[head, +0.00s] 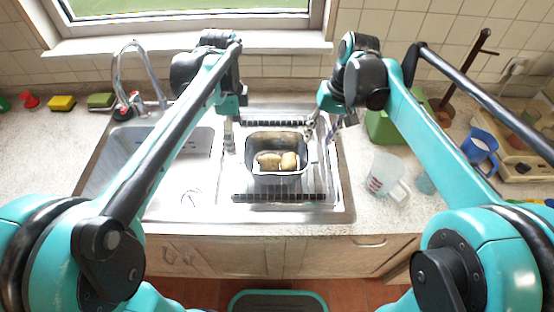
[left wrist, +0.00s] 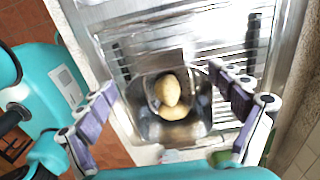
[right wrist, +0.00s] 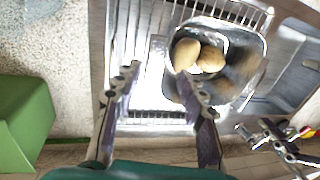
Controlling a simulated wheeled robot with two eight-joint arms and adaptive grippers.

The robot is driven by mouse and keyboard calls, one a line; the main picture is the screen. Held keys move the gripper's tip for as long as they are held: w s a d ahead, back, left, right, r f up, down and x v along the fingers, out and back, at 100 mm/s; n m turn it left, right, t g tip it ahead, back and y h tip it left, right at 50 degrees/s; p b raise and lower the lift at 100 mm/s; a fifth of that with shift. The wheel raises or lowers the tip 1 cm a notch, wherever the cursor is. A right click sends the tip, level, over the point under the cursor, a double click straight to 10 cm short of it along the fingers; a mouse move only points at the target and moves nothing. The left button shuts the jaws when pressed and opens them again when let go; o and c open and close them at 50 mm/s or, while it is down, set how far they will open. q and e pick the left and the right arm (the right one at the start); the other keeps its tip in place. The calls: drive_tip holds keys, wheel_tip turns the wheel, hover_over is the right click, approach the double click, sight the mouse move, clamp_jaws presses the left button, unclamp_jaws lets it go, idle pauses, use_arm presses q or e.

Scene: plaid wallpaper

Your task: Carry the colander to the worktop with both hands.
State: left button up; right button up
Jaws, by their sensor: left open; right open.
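The colander (head: 276,179) is a grey metal rectangular tub with several potatoes (head: 278,160) in it. It stands on the ribbed drainboard right of the sink bowl. It also shows in the left wrist view (left wrist: 142,124) and the right wrist view (right wrist: 254,62). My left gripper (head: 229,136) is open and empty at the colander's left side; its fingers spread wide over the tub in the left wrist view. My right gripper (head: 318,129) is open by the right side; in the right wrist view one finger overlaps the tub's near side. Contact with the rim cannot be told.
The sink bowl (head: 178,175) and faucet (head: 135,70) are at left. On the speckled worktop at right stand a green container (head: 382,127), a clear measuring jug (head: 384,174) and a blue mug (head: 480,146). Bare worktop (head: 365,212) lies right of the drainboard.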

sight(312, 152)
use_arm(q)
drive_tip(key=shift+f, duration=3.9)
use_arm(e)
drive_tip(key=shift+a+f, duration=0.25)
drive_tip(key=shift+f, duration=1.05)
drive_tip(key=shift+a+f, duration=0.2)
drive_tip(key=shift+f, duration=1.05)
drive_tip(key=shift+a+f, duration=0.25)
drive_tip(key=shift+f, duration=1.05)
use_arm(q)
drive_tip(key=c, duration=1)
use_arm(e)
clamp_jaws()
use_arm(q)
drive_tip(key=c, duration=0.6)
